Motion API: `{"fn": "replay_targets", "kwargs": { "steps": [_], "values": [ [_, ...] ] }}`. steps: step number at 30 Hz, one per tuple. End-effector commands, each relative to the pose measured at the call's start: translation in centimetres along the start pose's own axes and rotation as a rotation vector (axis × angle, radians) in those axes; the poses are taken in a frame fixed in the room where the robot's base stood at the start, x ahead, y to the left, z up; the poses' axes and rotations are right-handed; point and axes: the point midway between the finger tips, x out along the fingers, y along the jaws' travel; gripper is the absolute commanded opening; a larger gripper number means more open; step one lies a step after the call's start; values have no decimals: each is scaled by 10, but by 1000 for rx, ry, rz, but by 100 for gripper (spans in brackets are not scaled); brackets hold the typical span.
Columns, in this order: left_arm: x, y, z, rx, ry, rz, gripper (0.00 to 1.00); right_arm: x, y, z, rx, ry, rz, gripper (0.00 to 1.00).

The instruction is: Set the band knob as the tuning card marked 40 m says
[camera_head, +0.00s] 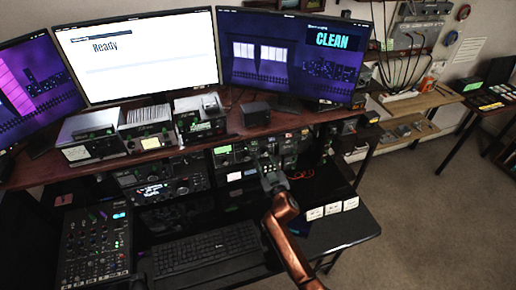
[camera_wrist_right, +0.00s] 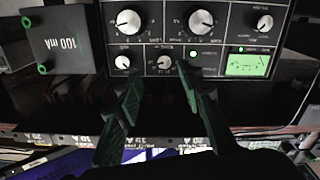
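My right gripper (camera_head: 270,172) reaches the radio gear under the shelf in the head view. In the right wrist view its green-padded fingers (camera_wrist_right: 158,78) are apart, with nothing between the pads. The tuner panel (camera_wrist_right: 225,42) fills the top of that view, upside down. It has two large knobs (camera_wrist_right: 128,22) (camera_wrist_right: 201,22) and smaller ones. One small knob (camera_wrist_right: 165,62) sits just beyond the gap between the fingertips; I cannot tell whether they touch it. The knob labels are too small to read, so I cannot tell the band knob. Three white cards (camera_head: 333,208) stand at the desk's right; their text is unreadable.
A green lamp (camera_wrist_right: 193,55) and lit meter (camera_wrist_right: 247,65) are on the panel. A box marked 100 mA (camera_wrist_right: 62,42) stands beside it. The keyboard (camera_head: 205,250) and mixer (camera_head: 97,245) occupy the desk. Monitors (camera_head: 135,52) read Ready and CLEAN. Open floor (camera_head: 430,210) lies right.

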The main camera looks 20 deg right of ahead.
Motion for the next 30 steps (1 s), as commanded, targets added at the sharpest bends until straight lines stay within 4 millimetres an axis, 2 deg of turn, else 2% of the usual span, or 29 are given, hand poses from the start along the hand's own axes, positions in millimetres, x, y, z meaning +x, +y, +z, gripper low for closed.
{"fn": "replay_targets", "kwargs": {
  "steps": [1, 6, 11, 21, 30],
  "values": [
    [2, 0, 1, 0, -2, 0, 0, 11, -4, -2, 0, 3, -4, 35],
    [7, 0, 3, 1, -4, 0, 0, 38, -7, -1, 1, 2, -8, 35],
    [9, 0, 3, 1, -5, 0, 0, 53, -7, -1, 1, 1, -8, 35],
    [10, 0, 3, 1, -5, 1, 0, 56, -4, -1, 2, 0, -4, 35],
    [10, 1, 2, 1, -5, 1, 0, 56, -3, -1, 1, 0, -3, 15]
  ]
}}
